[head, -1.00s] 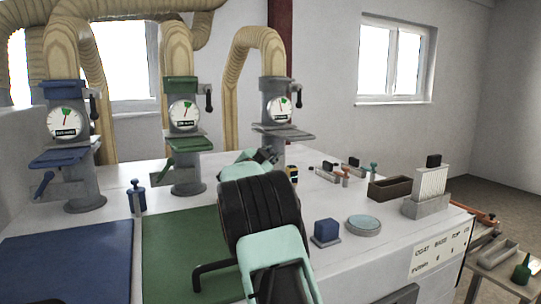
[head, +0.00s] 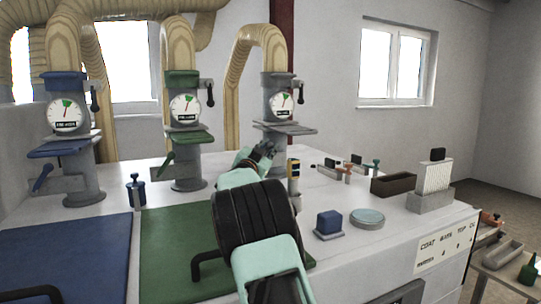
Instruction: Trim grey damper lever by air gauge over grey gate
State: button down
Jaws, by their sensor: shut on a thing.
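The grey column (head: 274,82) stands third from the left, with a round air gauge (head: 281,104) on its front. The gauge has a green sector and a dark needle. A black-handled lever (head: 299,97) hangs to the right of the gauge. A grey gate plate (head: 289,129) juts out below it. My gripper (head: 264,150) is at the lower left of this column, under the gate plate, where the neighbouring columns carry a coloured lever. It is shut on a grey lever there, which my fingers mostly hide. The black-handled lever is apart from my gripper.
The green column (head: 183,105) and blue column (head: 66,110) stand to the left. A blue block (head: 328,223), a round pale dish (head: 367,218) and a brown box (head: 393,186) are further right.

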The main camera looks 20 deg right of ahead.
jog(key=c, duration=2)
grip_release()
jog(key=shift+r, duration=0.1)
